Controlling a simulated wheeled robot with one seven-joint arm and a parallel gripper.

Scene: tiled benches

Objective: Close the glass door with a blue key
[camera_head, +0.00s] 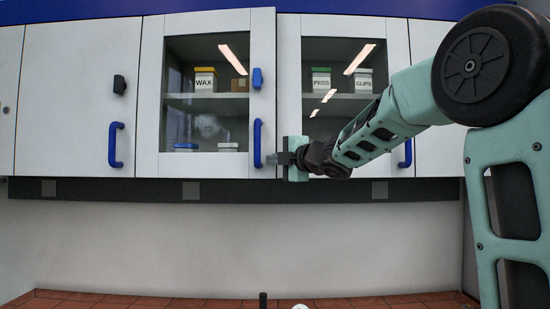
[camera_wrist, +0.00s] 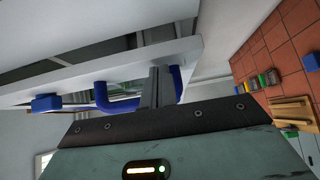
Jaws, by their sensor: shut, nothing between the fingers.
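The glass door (camera_head: 148,90) with the blue key (camera_head: 257,78) is the left of two glass doors in the wall cabinet. Its right edge stands a little proud of its neighbours, so it looks slightly ajar. Its blue handle (camera_head: 257,143) is below the key. My gripper (camera_head: 272,158) is shut and empty beside the handle's lower end, at the door's free edge. In the wrist view my gripper's fingers (camera_wrist: 154,78) overlap the handle (camera_wrist: 103,96); I cannot tell if they touch it. The blue key (camera_wrist: 45,103) is left of them.
The right glass door (camera_head: 288,90) is partly hidden behind my arm. A white door (camera_head: 75,90) with a black key (camera_head: 119,85) is at left. Labelled boxes stand on shelves behind the glass. The space beneath the cabinet is open above the tiled bench (camera_head: 150,302).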

